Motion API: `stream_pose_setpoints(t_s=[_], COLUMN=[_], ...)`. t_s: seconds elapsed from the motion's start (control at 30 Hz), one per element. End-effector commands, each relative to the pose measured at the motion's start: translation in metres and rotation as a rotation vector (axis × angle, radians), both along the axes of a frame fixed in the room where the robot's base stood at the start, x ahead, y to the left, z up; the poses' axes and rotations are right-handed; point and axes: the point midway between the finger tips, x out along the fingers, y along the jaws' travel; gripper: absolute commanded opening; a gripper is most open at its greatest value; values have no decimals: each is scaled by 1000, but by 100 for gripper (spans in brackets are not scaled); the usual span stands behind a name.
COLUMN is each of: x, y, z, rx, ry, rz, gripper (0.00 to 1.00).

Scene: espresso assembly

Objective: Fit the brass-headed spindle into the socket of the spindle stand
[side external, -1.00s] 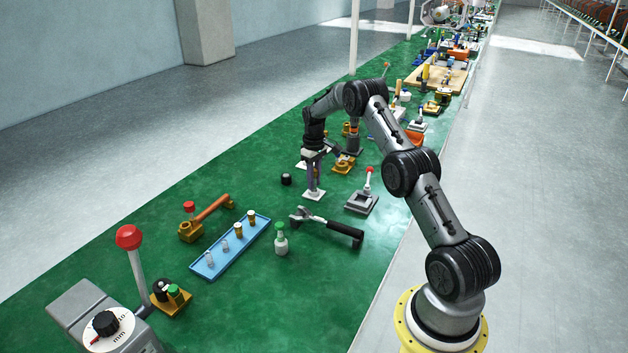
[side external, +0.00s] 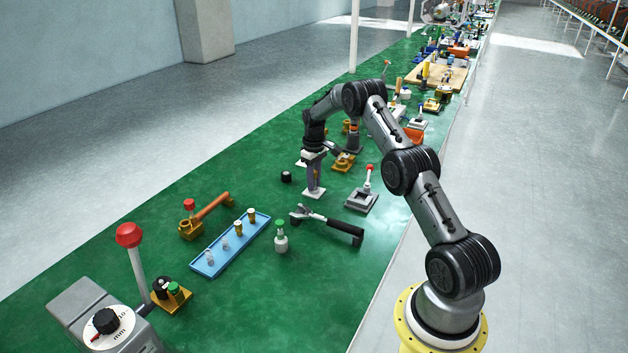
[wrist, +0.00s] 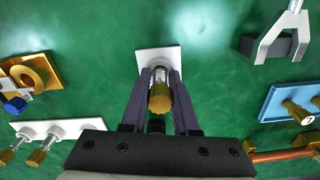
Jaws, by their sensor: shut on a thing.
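The brass-headed spindle (wrist: 159,98) is between the fingers of my gripper (wrist: 162,88) in the wrist view, its brass head towards the camera. A pale shaft or socket shows just beyond the head, over the white square base of the spindle stand (wrist: 172,54). The stand also shows in the side view (side external: 314,193), directly under my gripper (side external: 314,172). My gripper is shut on the spindle and in line with the stand. The fingers and head hide the spindle's lower end, so I cannot tell how far it sits in the socket.
A blue tray (side external: 207,269) with several small pieces lies front left. A red-knobbed lever on a grey base (side external: 361,202) stands right.

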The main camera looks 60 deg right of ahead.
Motion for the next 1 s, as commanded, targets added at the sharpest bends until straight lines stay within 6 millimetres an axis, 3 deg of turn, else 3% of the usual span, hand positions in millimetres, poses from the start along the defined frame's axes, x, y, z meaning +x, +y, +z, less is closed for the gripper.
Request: stream_pose_setpoints(t_s=[1.0], x=[0], y=[0], z=[14], rx=[0], ry=[-1], rz=[0], gripper=[0])
